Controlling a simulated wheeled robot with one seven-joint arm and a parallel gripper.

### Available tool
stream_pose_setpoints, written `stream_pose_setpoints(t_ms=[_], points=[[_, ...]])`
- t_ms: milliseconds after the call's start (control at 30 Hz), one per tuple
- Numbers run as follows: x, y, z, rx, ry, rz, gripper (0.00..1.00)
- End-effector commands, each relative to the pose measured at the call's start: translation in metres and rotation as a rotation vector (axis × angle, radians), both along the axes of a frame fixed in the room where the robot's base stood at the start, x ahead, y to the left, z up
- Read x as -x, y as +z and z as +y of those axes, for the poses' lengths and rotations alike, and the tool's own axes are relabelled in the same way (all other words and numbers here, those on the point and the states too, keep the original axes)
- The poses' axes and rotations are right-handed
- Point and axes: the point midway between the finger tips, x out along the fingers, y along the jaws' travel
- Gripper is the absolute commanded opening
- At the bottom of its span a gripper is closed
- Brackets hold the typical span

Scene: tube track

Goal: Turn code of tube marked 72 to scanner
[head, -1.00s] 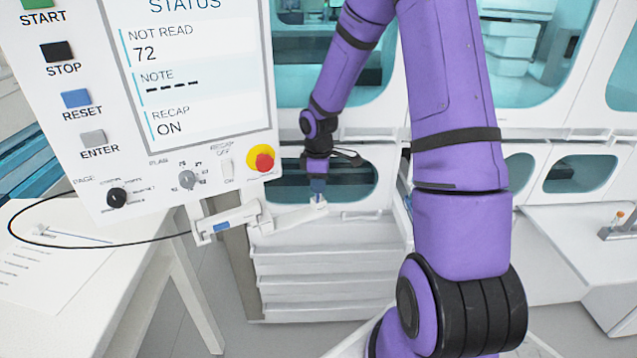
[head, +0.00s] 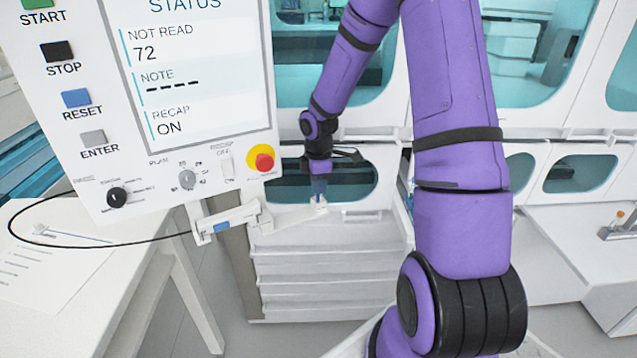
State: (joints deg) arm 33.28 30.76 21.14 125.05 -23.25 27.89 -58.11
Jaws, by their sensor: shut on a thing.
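My gripper (head: 319,190) points down at the far end of my purple arm, in the middle of the head view. It is shut on a small tube (head: 319,202), of which only a pale bit shows under the fingers. The tube's number and code are too small to read. The tube is at the white track (head: 290,232), above the drawer-like white front. The status screen (head: 190,75) at the upper left reads "NOT READ 72", a note of dashes and "RECAP ON".
The white control panel (head: 90,185) fills the upper left, with START, STOP, RESET and ENTER buttons, knobs and a red-yellow stop button (head: 261,158). A white table (head: 70,270) with a paper and a black cable stands at the left. White cabinets with teal windows stand behind.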

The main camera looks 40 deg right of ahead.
Motion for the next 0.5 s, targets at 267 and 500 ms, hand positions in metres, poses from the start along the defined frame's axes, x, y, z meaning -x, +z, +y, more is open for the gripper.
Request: stream_pose_setpoints(t_ms=[267, 500], points=[[0.0, -0.0005, 0.0, 0.0, 0.0, 0.0, 0.28], [0.0, -0.0005, 0.0, 0.0, -0.001, 0.0, 0.51]])
